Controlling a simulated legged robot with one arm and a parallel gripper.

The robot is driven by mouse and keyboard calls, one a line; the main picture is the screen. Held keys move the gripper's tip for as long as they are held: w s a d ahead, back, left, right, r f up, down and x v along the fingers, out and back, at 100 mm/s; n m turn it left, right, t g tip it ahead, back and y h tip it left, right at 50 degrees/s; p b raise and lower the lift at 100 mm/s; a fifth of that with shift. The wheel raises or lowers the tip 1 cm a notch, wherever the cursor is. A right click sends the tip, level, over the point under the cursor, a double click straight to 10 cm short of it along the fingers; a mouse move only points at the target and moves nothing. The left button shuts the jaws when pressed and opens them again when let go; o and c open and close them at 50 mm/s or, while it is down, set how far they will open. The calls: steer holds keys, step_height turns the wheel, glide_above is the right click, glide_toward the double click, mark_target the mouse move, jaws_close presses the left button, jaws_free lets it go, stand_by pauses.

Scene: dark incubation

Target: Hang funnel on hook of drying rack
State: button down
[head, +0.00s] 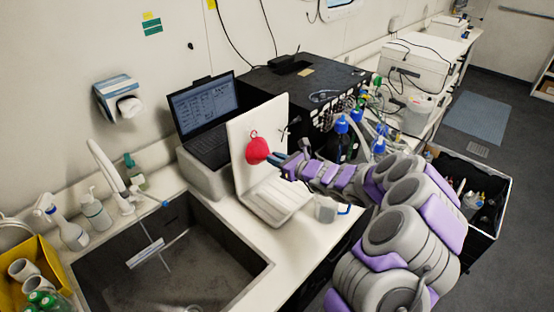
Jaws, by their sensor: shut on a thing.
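In the head view a red funnel (257,151) with a small loop at its top is at the tip of my gripper (276,158). My gripper comes from the right and is shut on the funnel, holding it in front of the white upright panel of the drying rack (240,134). A dark hook (290,128) shows near the panel's right edge, to the right of and above the funnel. The funnel appears apart from this hook. I cannot tell how far the funnel is from the panel.
A dark sink (190,262) lies to the left of the rack. A laptop (207,112) stands behind it, and a black box instrument (300,85) stands at the back. Blue-capped bottles (342,135) stand close to my arm. A clear cup (326,209) is by the counter edge.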

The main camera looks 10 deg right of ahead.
steer(key=c, duration=1)
jaws_free()
steer(key=shift+o, duration=0.4)
steer(key=o, duration=0.5)
steer(key=shift+c, duration=0.2)
steer(key=s+d+f, duration=0.1)
steer(key=s+d, duration=0.3)
steer(key=s, duration=0.1)
steer(key=shift+s, duration=0.35)
steer(key=shift+d, duration=0.1)
